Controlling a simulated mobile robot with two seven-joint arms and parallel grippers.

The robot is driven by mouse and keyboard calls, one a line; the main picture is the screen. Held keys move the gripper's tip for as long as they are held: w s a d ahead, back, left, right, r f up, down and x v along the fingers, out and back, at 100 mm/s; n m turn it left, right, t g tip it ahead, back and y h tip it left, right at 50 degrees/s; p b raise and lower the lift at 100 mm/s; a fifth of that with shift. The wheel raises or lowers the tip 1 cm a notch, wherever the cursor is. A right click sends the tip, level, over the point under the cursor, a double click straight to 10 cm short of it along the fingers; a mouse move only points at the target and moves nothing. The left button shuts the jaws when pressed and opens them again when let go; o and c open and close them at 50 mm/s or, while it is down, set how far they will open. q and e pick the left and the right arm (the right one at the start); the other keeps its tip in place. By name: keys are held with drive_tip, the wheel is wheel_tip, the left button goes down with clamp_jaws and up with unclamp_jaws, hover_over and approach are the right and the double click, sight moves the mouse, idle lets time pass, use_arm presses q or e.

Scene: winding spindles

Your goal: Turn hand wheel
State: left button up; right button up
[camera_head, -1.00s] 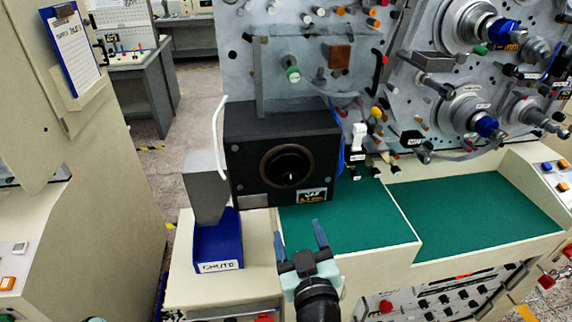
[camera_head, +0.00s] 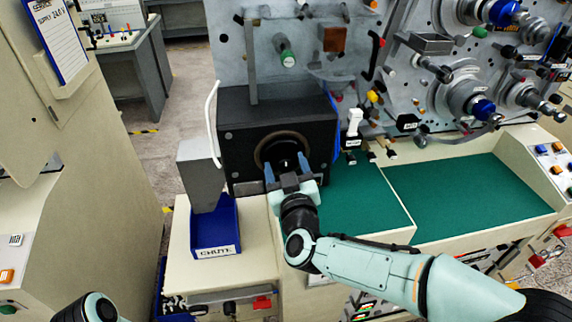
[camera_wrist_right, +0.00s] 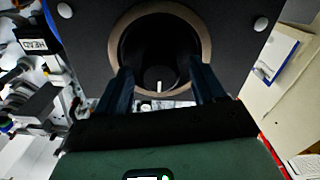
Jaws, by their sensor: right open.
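A black box (camera_head: 235,140) stands at the back of the green work surface. Its front has a bronze ring (camera_head: 262,150) around a dark round recess. The ring also shows in the wrist view (camera_wrist_right: 203,35), with a small dark round part (camera_wrist_right: 150,73) bearing a white mark deep inside it. I cannot tell for sure whether this is the hand wheel. My right gripper (camera_head: 286,167) is open in front of the ring, its two blue fingers spread toward the lower part of the recess. In the wrist view the gripper (camera_wrist_right: 160,75) has nothing between its fingers. My left gripper is not in view.
A blue bin labelled CHUTE (camera_head: 214,225) stands left of the box, with a grey chute (camera_head: 198,172) above it. A panel with spindles (camera_head: 470,95) rises behind at right. The green surface (camera_head: 470,195) at right is clear.

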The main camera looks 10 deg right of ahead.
drive_tip(key=shift+w, duration=0.2)
drive_tip(key=c, duration=1.1)
drive_tip(key=shift+o, duration=0.2)
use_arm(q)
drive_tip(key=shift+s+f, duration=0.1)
use_arm(e)
drive_tip(key=m+b, duration=0.2)
drive_tip(key=m, duration=0.1)
drive_tip(key=shift+f+m+b, duration=0.1)
drive_tip(key=shift+m+b, duration=0.2)
drive_tip(key=shift+m, duration=0.1)
drive_tip(key=m+b, duration=0.2)
drive_tip(key=m, duration=0.2)
drive_tip(key=shift+d+m+b, duration=0.1)
drive_tip(key=shift+m+b, duration=0.2)
drive_tip(key=m+b, duration=0.2)
drive_tip(key=m, duration=0.1)
drive_tip(key=shift+m, duration=0.3)
drive_tip(key=m+b, duration=0.2)
drive_tip(key=m, duration=0.1)
drive_tip(key=shift+m, duration=0.3)
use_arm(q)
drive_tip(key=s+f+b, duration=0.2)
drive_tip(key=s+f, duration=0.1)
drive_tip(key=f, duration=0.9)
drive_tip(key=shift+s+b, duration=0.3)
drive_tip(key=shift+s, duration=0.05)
use_arm(e)
drive_tip(key=m, duration=0.5)
